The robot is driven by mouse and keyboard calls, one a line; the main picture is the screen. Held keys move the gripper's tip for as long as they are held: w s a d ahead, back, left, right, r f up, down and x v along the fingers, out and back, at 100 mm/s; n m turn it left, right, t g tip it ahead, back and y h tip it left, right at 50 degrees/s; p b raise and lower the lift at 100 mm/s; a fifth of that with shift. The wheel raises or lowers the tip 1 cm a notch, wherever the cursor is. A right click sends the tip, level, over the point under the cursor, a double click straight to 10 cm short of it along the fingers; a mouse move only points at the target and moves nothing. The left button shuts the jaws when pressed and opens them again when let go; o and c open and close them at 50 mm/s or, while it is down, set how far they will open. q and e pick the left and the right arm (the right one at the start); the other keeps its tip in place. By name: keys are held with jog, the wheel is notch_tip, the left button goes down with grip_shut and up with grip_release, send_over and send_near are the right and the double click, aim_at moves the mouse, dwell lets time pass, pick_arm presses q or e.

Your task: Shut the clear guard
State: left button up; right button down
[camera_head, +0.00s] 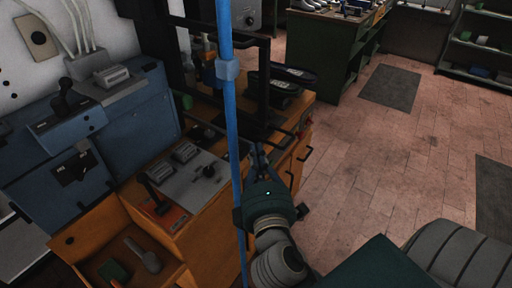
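The clear guard (264,90) appears as a dark frame around a see-through pane, standing at the press over the wooden bench. The pane itself is hard to make out, and I cannot tell how far open the guard is. My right gripper (259,152) is at the lower end of the frame, close to its bottom edge. Its fingers are small and dark against the bench, so I cannot tell whether they touch the frame or are closed on it. My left gripper is not in view.
A blue upright pole (233,130) crosses in front of the press, just left of my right gripper. Dark shoes (285,80) lie on the bench behind the frame. A blue machine (75,135) and an open drawer (90,235) are at left. The tiled floor at right is mostly clear.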

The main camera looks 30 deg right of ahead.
aim_at(251, 122)
jog(key=shift+p+x, duration=1.15)
jog(key=shift+x, duration=2.65)
